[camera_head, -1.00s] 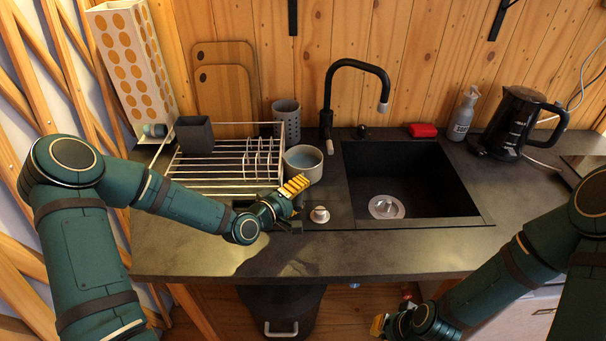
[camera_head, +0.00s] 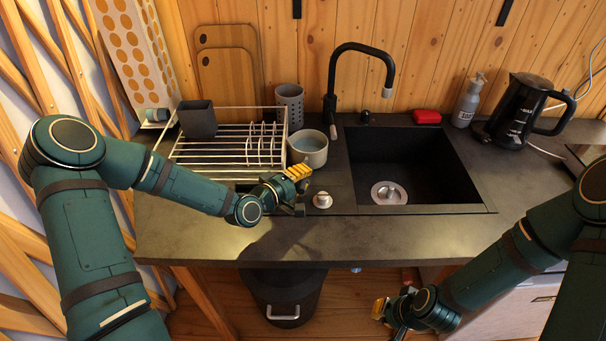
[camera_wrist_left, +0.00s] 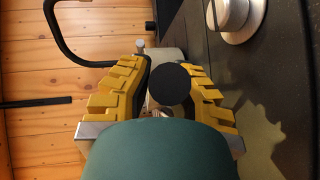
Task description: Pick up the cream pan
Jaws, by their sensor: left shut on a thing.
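The cream pan (camera_head: 308,150) stands beside the right end of the dish rack, left of the sink, in the head view. My left gripper (camera_head: 298,173) is at its near side, with its yellow fingers shut on it. In the left wrist view the fingers (camera_wrist_left: 165,88) are on either side of a dark round end, likely the pan's handle, with a paler part of the pan (camera_wrist_left: 168,58) behind it. The handle is mostly hidden by the gripper in the head view. My right gripper (camera_head: 380,309) is low, in front of the counter; its jaws are unclear.
The dish rack (camera_head: 215,150) holds a dark grey cup (camera_head: 197,119). The black sink (camera_head: 410,165) and tap (camera_head: 331,100) are to the right of the pan. A metal knob (camera_head: 322,200) sits just right of my left gripper. A kettle (camera_head: 520,108) stands far right. The front counter is clear.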

